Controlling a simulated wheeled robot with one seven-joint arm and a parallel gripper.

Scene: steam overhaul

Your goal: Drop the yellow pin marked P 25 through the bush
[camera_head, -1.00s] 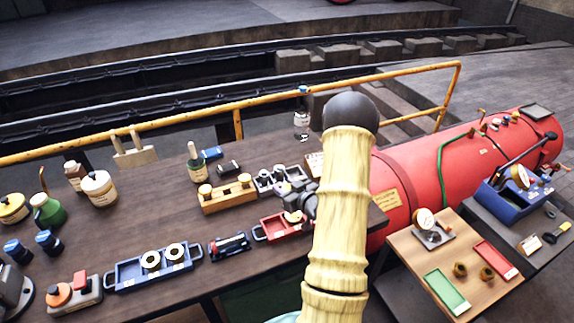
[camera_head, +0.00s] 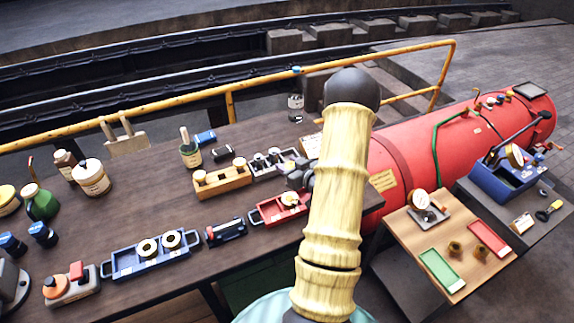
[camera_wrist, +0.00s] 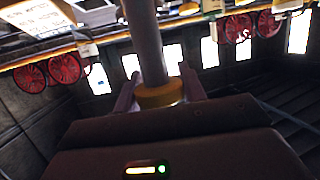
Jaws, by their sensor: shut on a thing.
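My gripper (camera_head: 297,178) is partly hidden behind my arm in the head view, above or near the small red tray (camera_head: 262,217). In the wrist view my gripper (camera_wrist: 160,97) is shut on a pin with a yellow collar (camera_wrist: 160,96) and a grey shaft (camera_wrist: 146,40). No P 25 marking is readable. The red tray holds a pale ring-like piece (camera_head: 290,199). Cream rings with dark centres (camera_head: 148,247) (camera_head: 171,240) sit in a blue tray (camera_head: 124,268). I cannot tell which piece is the bush.
A wooden block (camera_head: 222,182) with yellow-topped pieces stands behind the red tray, beside a grey tray (camera_head: 262,175). A dark cylindrical tool (camera_head: 226,231) lies between the blue and red trays. A red boiler (camera_head: 410,150) and side table (camera_head: 415,265) are at right.

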